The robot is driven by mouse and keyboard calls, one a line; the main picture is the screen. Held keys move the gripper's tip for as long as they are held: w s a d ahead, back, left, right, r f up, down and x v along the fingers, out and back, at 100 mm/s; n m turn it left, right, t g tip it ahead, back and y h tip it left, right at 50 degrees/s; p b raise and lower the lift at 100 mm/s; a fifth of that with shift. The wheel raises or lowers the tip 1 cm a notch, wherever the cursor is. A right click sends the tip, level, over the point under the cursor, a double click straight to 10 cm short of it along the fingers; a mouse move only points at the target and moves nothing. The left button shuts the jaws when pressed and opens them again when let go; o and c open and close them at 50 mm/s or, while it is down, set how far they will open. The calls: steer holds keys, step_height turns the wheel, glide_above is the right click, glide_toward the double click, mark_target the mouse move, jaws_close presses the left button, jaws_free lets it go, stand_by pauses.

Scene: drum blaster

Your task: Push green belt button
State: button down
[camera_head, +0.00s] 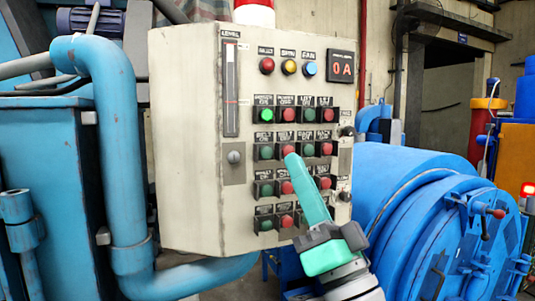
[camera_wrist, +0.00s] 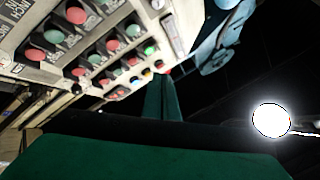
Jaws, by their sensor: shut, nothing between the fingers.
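The green belt button (camera_head: 266,152) is on the beige control panel (camera_head: 190,130) in the head view, in the second button row, at its left end under a label that seems to read BELT. A red button (camera_head: 288,150) sits just right of it. My teal gripper (camera_head: 291,159) is shut and empty. Its tip overlaps the lower part of that red button in the picture, right of and slightly below the green one. Whether the tip touches the panel cannot be told. In the wrist view my gripper (camera_wrist: 159,80) points along the panel; which button there is the belt one is unclear.
Several other green and red buttons surround the tip closely. Three lamps and a 0A display (camera_head: 341,67) sit above. A blue pipe (camera_head: 112,150) stands left of the panel, and a large blue drum (camera_head: 420,210) lies to the right.

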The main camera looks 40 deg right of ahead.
mark_target(275, 162)
steer(key=shift+w, duration=0.1)
steer(key=shift+w+d, duration=0.35)
steer(key=shift+w, duration=1.05)
steer(key=shift+w+d, duration=0.3)
steer(key=shift+w, duration=1.1)
steer(key=shift+w+d, duration=0.35)
steer(key=shift+w, duration=1.05)
steer(key=shift+w, duration=0.15)
steer(key=shift+w, duration=0.25)
